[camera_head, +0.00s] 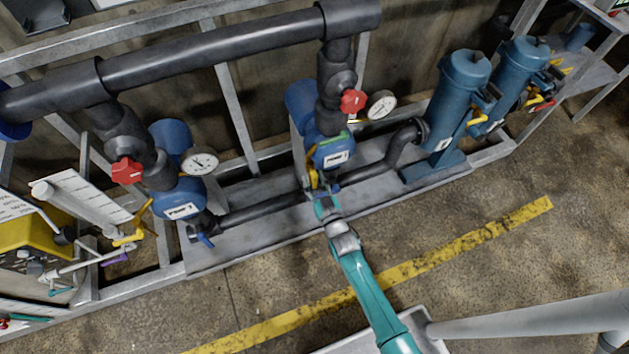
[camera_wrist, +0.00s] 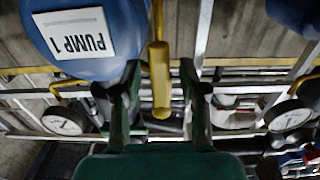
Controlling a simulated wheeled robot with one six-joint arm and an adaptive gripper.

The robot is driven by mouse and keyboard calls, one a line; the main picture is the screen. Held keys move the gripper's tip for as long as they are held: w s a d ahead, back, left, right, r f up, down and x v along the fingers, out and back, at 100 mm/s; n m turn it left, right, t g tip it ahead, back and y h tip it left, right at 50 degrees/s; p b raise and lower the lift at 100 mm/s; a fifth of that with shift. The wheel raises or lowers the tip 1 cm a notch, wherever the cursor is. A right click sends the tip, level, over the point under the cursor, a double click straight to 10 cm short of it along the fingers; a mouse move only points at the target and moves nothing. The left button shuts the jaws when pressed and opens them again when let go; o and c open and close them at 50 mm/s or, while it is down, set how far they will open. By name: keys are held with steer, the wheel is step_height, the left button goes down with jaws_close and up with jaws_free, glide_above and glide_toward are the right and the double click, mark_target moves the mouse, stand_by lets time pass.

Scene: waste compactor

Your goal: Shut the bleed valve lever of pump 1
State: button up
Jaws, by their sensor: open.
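The blue pump 1 (camera_wrist: 90,40) fills the upper left of the wrist view, its "PUMP 1" label upside down. A yellow lever (camera_wrist: 160,75) hangs lengthwise in that picture between the two dark fingers of my gripper (camera_wrist: 160,88). The fingers are open, with a gap on each side of the lever, and do not appear to touch it. In the head view my gripper (camera_head: 321,193) is at the front of the middle pump (camera_head: 333,152). A small yellow part (camera_head: 313,180) shows there; the fingers and arm partly hide it.
Red handwheels (camera_head: 353,101) and gauges (camera_head: 382,104) sit above the pumps. Blue cylinders (camera_head: 458,95) stand right. Grey frame rails surround the pumps; the floor in front is clear.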

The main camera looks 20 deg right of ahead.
jaws_close()
steer(key=shift+a+m, duration=0.1)
steer(key=shift+m, duration=0.2)
steer(key=shift+a+r+m, duration=0.6)
steer(key=shift+r+m, duration=0.05)
steer(key=shift+m, duration=2.2)
steer(key=shift+a+r+m, duration=0.6)
steer(key=shift+m, duration=2.3)
steer(key=shift+a+r+m, duration=0.6)
steer(key=shift+r+m, duration=0.05)
steer(key=shift+m, duration=2.2)
